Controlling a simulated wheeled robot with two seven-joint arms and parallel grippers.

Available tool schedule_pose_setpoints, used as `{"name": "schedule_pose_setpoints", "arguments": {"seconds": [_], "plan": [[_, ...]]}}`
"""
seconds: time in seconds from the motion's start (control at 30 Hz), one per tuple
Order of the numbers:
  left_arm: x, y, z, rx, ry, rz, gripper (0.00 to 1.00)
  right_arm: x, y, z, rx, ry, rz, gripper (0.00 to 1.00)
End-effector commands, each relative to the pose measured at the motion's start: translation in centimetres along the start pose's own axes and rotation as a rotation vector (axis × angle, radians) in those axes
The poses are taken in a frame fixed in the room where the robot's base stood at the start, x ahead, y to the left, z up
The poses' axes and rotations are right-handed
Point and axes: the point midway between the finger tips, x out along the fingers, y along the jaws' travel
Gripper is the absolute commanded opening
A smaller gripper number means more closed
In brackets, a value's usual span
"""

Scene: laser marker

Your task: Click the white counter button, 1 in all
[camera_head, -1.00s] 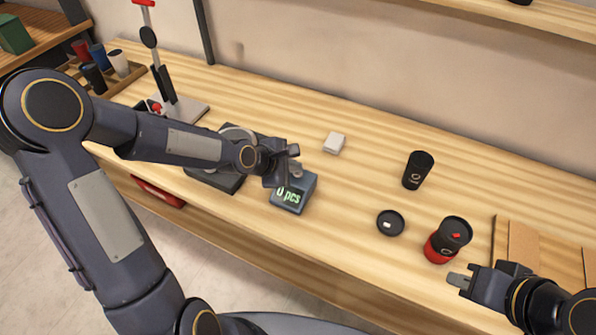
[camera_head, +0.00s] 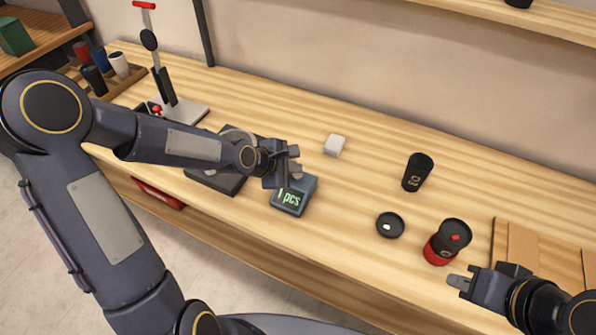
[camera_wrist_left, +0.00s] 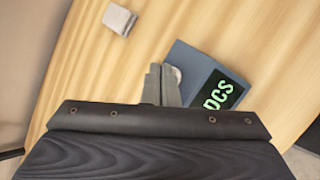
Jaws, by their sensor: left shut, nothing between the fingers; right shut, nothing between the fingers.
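The counter (camera_head: 293,198) is a small blue-grey box on the table whose green display reads "1 pcs". It also shows in the left wrist view (camera_wrist_left: 203,68), where only "pcs" can be read. The white button (camera_wrist_left: 177,73) shows as a small pale edge beside my left fingertips; most of it is hidden behind them. My left gripper (camera_head: 291,172) is shut and empty, with its tips over the counter's top at the button. Whether they touch it cannot be told. My right gripper (camera_head: 460,283) is shut and empty above the table's front edge at the right.
A white block (camera_head: 335,145) lies behind the counter. A black cup (camera_head: 418,172), a round black lid (camera_head: 390,225) and a red-and-black cup (camera_head: 447,243) stand to the right. A dark device (camera_head: 216,180) is left of the counter, partly behind my left arm. A lever press (camera_head: 165,95) stands further left.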

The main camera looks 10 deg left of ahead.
Motion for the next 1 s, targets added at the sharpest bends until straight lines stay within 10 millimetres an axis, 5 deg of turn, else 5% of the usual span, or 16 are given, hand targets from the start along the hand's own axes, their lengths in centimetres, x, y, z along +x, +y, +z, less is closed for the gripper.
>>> {"name": "schedule_pose_setpoints", "arguments": {"seconds": [0.53,1.0], "plan": [[-0.8,0.7,0.6,0.0,-0.001,0.002,0.0,-0.7,-0.3,-0.4,0.0,0.0,0.0,0.0],[-3.9,2.9,2.9,0.0,-0.001,0.002,0.0,-3.6,-1.6,-1.8,0.0,0.0,0.0,0.0]]}}
